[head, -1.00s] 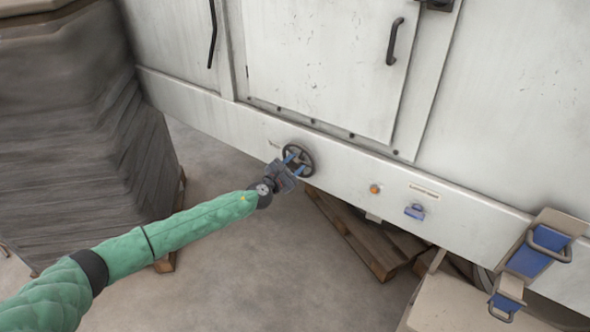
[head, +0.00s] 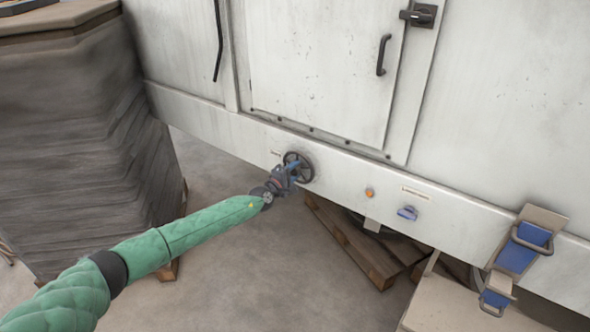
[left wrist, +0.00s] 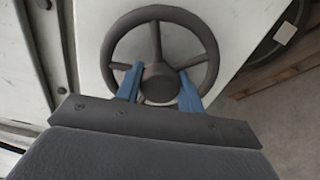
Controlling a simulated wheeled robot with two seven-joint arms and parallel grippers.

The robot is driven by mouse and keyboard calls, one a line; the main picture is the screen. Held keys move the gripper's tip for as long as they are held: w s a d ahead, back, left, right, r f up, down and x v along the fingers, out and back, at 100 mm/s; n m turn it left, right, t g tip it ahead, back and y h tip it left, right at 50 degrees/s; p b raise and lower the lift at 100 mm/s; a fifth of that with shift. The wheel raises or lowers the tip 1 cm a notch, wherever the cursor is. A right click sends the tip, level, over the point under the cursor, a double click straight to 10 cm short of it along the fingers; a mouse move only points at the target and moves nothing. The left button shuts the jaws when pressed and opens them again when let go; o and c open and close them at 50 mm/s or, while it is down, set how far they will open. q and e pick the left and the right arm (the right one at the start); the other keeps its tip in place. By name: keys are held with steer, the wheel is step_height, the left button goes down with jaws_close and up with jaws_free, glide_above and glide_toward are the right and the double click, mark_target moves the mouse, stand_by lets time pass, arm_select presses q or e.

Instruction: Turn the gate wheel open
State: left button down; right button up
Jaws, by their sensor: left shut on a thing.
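The gate wheel (head: 304,158) is a dark spoked handwheel on the lower white panel of the machine. It fills the upper middle of the left wrist view (left wrist: 206,42). My left gripper (head: 293,167) is at the wheel, its arm reaching in from the left. In the left wrist view its two blue fingers (left wrist: 159,88) are shut on the wheel, one on each side of the hub. The fingertips partly cover the lower spokes and hub. My right gripper is not in view.
A blue knob (head: 407,213) and an orange button (head: 369,193) sit on the panel right of the wheel. A wooden pallet (head: 352,245) lies below. A wrapped stack (head: 85,130) stands at left. The floor in front is open.

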mark_target(293, 172)
arm_select(q)
steer(key=shift+f+m, duration=0.2)
steer(key=shift+m, duration=0.3)
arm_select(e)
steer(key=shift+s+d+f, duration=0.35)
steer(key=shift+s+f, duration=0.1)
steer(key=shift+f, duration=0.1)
arm_select(q)
steer(key=shift+a, duration=0.1)
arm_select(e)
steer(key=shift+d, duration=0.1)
arm_select(q)
steer(key=c, duration=0.9)
jaws_free()
steer(key=shift+r, duration=0.1)
steer(key=shift+s+a+p, duration=0.25)
steer(key=shift+s+p, duration=0.05)
steer(key=shift+s, duration=0.05)
steer(key=v, duration=0.6)
steer(key=shift+w, duration=0.1)
steer(key=shift+s+a, duration=0.3)
steer(key=shift+s, duration=0.1)
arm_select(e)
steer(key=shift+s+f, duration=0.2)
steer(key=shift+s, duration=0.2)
